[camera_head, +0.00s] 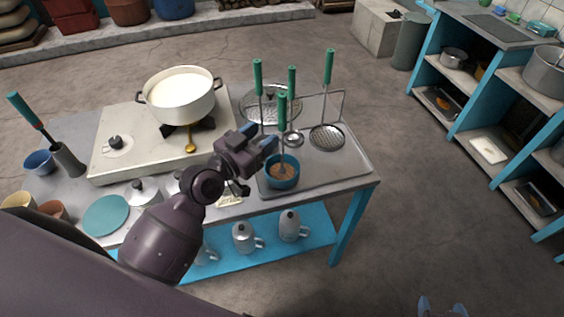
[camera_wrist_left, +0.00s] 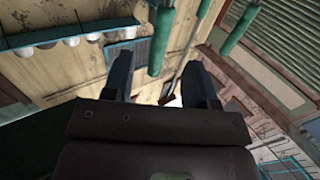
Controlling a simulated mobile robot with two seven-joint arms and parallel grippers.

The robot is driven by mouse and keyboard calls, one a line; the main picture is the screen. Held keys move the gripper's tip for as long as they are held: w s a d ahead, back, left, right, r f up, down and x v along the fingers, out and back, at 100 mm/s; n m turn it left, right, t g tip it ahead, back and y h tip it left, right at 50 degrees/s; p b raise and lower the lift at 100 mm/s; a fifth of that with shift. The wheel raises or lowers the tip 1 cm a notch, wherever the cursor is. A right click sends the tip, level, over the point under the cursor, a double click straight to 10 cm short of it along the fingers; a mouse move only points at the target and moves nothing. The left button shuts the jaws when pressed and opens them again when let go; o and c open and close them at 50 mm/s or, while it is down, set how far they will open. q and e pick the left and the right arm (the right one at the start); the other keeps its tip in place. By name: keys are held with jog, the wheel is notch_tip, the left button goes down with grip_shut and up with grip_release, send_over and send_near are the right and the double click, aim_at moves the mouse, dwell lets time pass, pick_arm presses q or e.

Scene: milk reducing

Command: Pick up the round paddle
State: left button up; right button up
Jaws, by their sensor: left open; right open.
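Several green-handled utensils stand upright at the table's right end. One has a flat round perforated head (camera_head: 326,138), one a small ladle bowl (camera_head: 293,139), and one a green handle (camera_head: 282,112) that goes down into a blue bowl (camera_head: 283,182). I cannot tell for certain which is the round paddle. My left gripper (camera_head: 260,138) is open and empty, just left of the handle above the blue bowl. In the left wrist view, my open fingers (camera_wrist_left: 158,62) have green handles (camera_wrist_left: 160,35) beyond them. My right gripper (camera_head: 441,306) is open at the bottom edge, away from the table.
A pot of white liquid (camera_head: 180,95) sits on the stove (camera_head: 120,160) at left. A round perforated strainer (camera_head: 262,105) is behind the handles. Metal jugs (camera_head: 290,226) stand on the blue lower shelf (camera_head: 318,222). Open floor lies right of the table, before blue shelving (camera_head: 440,50).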

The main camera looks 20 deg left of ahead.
aim_at(279, 122)
pick_arm(q)
jog(key=shift+p+x, duration=0.45)
jog(key=shift+x, duration=4.3)
jog(key=shift+a+f, duration=0.1)
jog(key=shift+c, duration=0.4)
jog(key=c, duration=0.7)
grip_shut()
